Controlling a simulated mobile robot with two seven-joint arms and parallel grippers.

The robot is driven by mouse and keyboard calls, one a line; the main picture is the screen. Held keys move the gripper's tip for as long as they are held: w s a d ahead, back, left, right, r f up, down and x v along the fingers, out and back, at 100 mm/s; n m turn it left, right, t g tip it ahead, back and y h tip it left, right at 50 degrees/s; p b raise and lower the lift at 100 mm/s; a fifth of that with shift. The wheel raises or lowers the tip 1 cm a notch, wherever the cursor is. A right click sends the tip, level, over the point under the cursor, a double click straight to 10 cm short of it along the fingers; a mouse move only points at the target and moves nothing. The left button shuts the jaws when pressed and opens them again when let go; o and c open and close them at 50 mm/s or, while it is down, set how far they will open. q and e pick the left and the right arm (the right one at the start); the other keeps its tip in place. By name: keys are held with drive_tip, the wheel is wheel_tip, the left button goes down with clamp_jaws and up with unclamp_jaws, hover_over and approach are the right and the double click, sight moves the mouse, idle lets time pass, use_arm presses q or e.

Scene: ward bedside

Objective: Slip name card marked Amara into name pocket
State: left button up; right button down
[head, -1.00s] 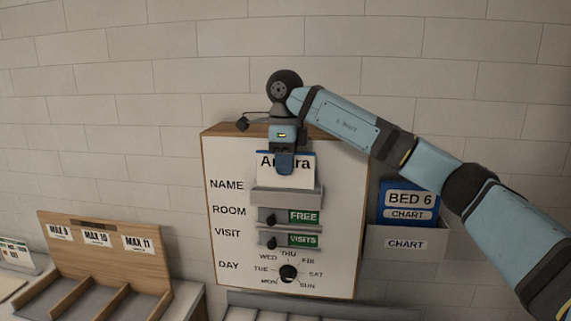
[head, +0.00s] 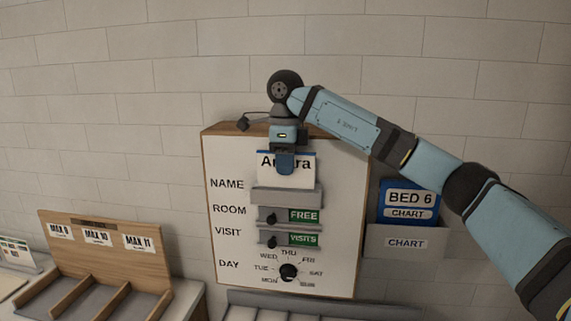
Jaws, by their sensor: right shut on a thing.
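The white name card (head: 303,174) has a blue top edge and reads "Amara", with its middle letters covered by my gripper. My right gripper (head: 285,170) points down and is shut on the card's top edge. The card is upright above the grey name pocket (head: 288,196) beside the word NAME on the white board. The card's lower edge meets the pocket's top rim in the picture; I cannot tell whether it is inside or in front of it. My left gripper is not in view.
Below the pocket, the board (head: 229,265) carries FREE (head: 304,216) and VISITS (head: 303,240) sliders and a day dial (head: 288,271). A chart holder (head: 405,243) with a blue BED 6 chart (head: 408,200) is at right. A wooden divided rack (head: 105,262) stands at left.

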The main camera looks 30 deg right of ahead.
sight(285, 187)
drive_tip(key=shift+f+b, duration=0.35)
drive_tip(key=shift+f, duration=0.5)
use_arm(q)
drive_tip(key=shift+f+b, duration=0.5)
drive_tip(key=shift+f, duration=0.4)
use_arm(e)
drive_tip(key=shift+f, duration=0.9)
drive_tip(key=c, duration=1.2)
unclamp_jaws()
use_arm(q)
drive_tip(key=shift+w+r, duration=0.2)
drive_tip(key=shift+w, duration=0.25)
use_arm(e)
drive_tip(key=shift+o, duration=0.2)
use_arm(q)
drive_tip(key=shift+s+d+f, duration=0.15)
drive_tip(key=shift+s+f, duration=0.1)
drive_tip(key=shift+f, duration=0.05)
use_arm(e)
wheel_tip(285, 187, up, 14)
drive_tip(key=shift+f, duration=0.1)
